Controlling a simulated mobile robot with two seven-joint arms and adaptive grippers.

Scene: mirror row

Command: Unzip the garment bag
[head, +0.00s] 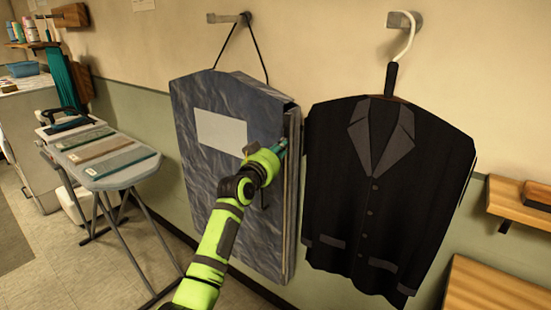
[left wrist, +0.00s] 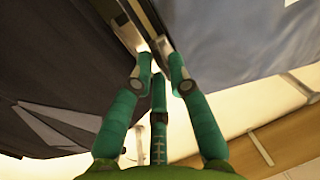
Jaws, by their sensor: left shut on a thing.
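The garment bag (head: 205,160) is blue-grey with a marbled look and a blank pale label. It hangs by a dark cord from a wall hook. Its right side shows a narrow pale strip running from top to bottom. My left gripper (head: 281,147) is at this right edge, in the upper half. In the left wrist view its teal fingers (left wrist: 161,72) close on a small pale piece at the bag's edge (left wrist: 150,22), which looks like the zipper pull; the fingers partly hide it. I cannot tell how far the zip is open. My right gripper is not in view.
A black jacket (head: 385,190) hangs close to the bag's right. An ironing board (head: 105,160) with folded cloths stands at the left. Wooden shelves (head: 515,205) are at the far right. The floor (head: 85,270) left of my arm is partly clear.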

